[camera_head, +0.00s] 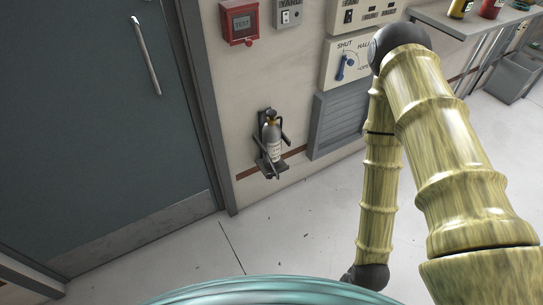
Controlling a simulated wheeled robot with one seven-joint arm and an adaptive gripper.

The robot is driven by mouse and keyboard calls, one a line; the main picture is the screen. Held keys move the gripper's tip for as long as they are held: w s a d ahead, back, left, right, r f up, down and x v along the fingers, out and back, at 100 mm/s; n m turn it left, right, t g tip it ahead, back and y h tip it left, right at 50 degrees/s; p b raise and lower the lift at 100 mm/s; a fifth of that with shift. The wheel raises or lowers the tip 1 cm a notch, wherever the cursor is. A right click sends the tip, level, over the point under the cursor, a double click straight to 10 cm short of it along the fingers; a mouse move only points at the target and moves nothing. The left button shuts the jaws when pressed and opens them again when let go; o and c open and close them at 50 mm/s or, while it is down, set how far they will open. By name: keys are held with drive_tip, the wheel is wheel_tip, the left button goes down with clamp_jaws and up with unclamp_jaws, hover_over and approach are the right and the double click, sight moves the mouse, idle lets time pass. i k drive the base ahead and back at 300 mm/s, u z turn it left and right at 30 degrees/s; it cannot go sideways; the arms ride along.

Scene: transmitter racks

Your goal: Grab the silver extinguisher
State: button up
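The silver extinguisher (273,140) stands upright in a dark wall bracket (268,168) low on the wall, just right of the door. It has a pale label and a dark top with a small yellowish part. My arm, with a yellow bamboo-like look, comes in from the right and bends down toward the floor, well to the right of the extinguisher and apart from it. My gripper is not visible; the arm's lower end is cut off at the bottom of the picture, behind the teal rounded surface.
A grey door (95,120) with a long handle (146,55) fills the left. A red box (240,22), switch plates and a panel with a blue lever (346,66) are above. A vent (338,122) is right of the extinguisher. A shelf (480,20) holds bottles. The floor below is clear.

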sight(272, 131)
drive_tip(key=z, duration=0.05)
drive_tip(key=k, duration=0.55)
drive_tip(key=u, duration=0.55)
drive_tip(key=i, duration=1)
drive_tip(key=u, duration=0.35)
